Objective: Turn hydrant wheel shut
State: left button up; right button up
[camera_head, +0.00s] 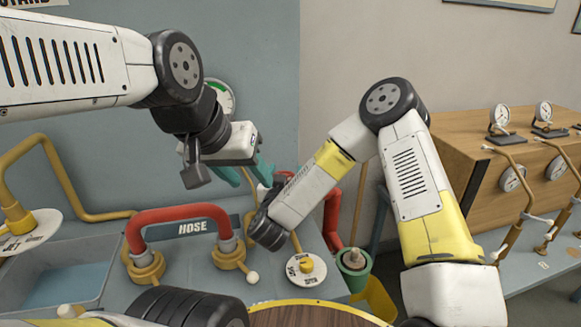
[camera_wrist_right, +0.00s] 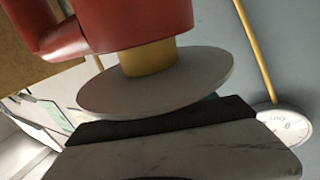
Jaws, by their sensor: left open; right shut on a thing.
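In the right wrist view a pale grey disc-shaped wheel (camera_wrist_right: 155,82) sits on a short yellow neck (camera_wrist_right: 148,57) under a red body (camera_wrist_right: 130,22). My right gripper (camera_wrist_right: 165,122) is against the wheel's near side and shut on it; the wheel hides its fingertips. In the head view my right forearm covers the right gripper and the wheel. Part of a red pipe (camera_head: 332,218) shows behind that forearm. My left gripper (camera_head: 247,172), with teal fingers, is open and empty above the bench, near the wall.
A red hose handle (camera_head: 178,214) on yellow fittings stands by a HOSE sign (camera_head: 192,228). A grey basin (camera_head: 95,268) is at left. A white disc with a yellow knob (camera_head: 306,266) and a green pot (camera_head: 354,273) are near my right forearm. A wooden cabinet (camera_head: 470,150) stands at right.

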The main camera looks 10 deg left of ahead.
jog(key=shift+d+f+m+g+h, duration=0.1)
jog(key=shift+d+m+g+h, duration=0.1)
jog(key=shift+m+h, duration=0.75)
jog(key=shift+d+f+m+g+h, duration=0.15)
jog(key=shift+m+h, duration=0.4)
jog(key=shift+h, duration=0.8)
jog(key=shift+d+h, duration=0.1)
jog(key=shift+h, duration=0.2)
jog(key=o, duration=1.4)
jog(key=shift+r, duration=0.1)
